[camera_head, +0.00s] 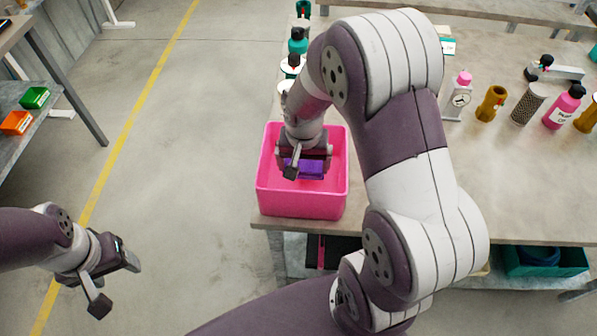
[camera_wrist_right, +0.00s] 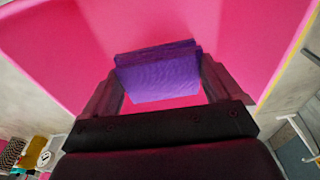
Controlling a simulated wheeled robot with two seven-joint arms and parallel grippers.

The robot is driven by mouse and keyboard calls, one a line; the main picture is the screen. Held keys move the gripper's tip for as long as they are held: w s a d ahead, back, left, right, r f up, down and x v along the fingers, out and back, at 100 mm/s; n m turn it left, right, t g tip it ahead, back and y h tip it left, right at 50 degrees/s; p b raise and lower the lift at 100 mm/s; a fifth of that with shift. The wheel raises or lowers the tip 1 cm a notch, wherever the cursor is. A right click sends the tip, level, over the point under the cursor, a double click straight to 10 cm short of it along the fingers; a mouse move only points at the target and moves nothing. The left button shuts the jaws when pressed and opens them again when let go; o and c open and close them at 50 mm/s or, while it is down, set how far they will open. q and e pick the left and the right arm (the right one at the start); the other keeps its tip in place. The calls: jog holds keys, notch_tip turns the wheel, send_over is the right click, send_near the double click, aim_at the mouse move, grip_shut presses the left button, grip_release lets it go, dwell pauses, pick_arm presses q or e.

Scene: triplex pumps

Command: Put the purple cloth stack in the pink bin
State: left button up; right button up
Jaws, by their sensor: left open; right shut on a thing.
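The pink bin (camera_head: 301,205) stands at the near left corner of the table. The purple cloth stack (camera_head: 310,168) is inside the bin's opening, held by my right gripper (camera_head: 303,165). In the right wrist view, the purple cloth stack (camera_wrist_right: 158,72) sits between the two fingers of the right gripper (camera_wrist_right: 158,88), with pink bin wall (camera_wrist_right: 60,50) around it. I cannot tell whether the stack touches the bin floor. My left gripper (camera_head: 116,282) is open and empty over the floor at the lower left, away from the bin.
Green bottles (camera_head: 297,42) stand behind the bin. Small green (camera_head: 35,97) and orange bins (camera_head: 16,123) are at far left.

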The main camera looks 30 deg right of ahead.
aim_at(303, 184)
notch_tip(303, 184, down, 6)
jog(key=shift+w+r, duration=0.15)
jog(key=shift+r, duration=0.05)
jog(key=shift+f+b, duration=0.1)
jog(key=shift+b, duration=0.25)
jog(key=o, duration=0.7)
jog(key=shift+r+p, duration=0.3)
jog(key=shift+r, duration=0.05)
jog(key=r, duration=0.4)
jog(key=s+r, duration=0.1)
jog(key=r, duration=0.2)
jog(key=r+p, duration=0.1)
jog(key=r, duration=0.3)
jog(key=shift+s+a+r, duration=0.25)
jog(key=shift+a+r, duration=0.05)
jog(key=shift+a, duration=0.05)
